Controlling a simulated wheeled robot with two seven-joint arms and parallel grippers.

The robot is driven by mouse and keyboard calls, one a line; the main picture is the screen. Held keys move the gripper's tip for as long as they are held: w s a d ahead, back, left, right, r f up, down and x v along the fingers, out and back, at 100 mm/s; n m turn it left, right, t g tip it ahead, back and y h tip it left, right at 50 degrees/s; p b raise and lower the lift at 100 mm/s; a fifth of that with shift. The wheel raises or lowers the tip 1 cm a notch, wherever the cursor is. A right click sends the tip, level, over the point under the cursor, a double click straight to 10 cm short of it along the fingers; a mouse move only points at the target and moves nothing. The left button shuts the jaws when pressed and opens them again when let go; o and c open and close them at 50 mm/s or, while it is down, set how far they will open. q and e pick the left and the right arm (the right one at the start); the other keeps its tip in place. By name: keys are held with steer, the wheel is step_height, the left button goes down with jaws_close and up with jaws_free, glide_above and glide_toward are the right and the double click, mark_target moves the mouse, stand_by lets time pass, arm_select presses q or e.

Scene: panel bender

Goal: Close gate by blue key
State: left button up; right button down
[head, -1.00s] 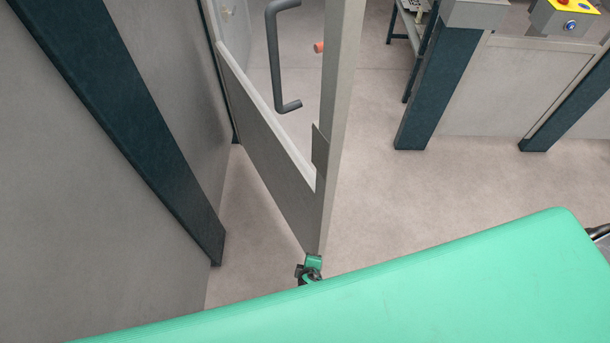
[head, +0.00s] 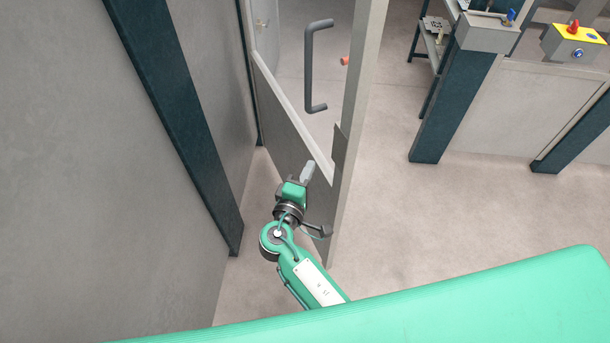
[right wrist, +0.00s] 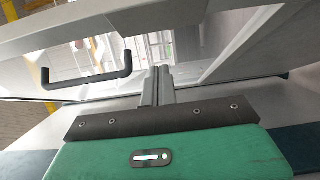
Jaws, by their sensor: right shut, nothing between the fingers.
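The gate (head: 290,135) stands open, a grey framed leaf with a clear upper pane. Its dark bar handle (head: 309,70) shows on the near face, and also at the left in the right wrist view (right wrist: 87,79). My right gripper (head: 309,168) is shut and empty in front of the gate's lower panel, below the handle and apart from it. Its closed fingers (right wrist: 158,74) show in the right wrist view, right of the handle. A small blue key (head: 510,16) sits on top of the grey box on the dark post. My left gripper is out of view.
A dark post (head: 455,105) carries the grey box (head: 488,35). A yellow control box (head: 573,44) with a red knob is at the far right. A grey wall with a dark upright (head: 170,100) stands left of the gate. Floor (head: 390,215) is clear to the right.

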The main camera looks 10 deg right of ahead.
mark_target(334, 142)
steer(key=w+d+p, duration=0.2)
steer(key=d, duration=0.1)
steer(key=w+d+p, duration=0.2)
steer(key=w+d, duration=0.1)
steer(key=shift+d, duration=0.15)
steer(key=shift+d, duration=0.1)
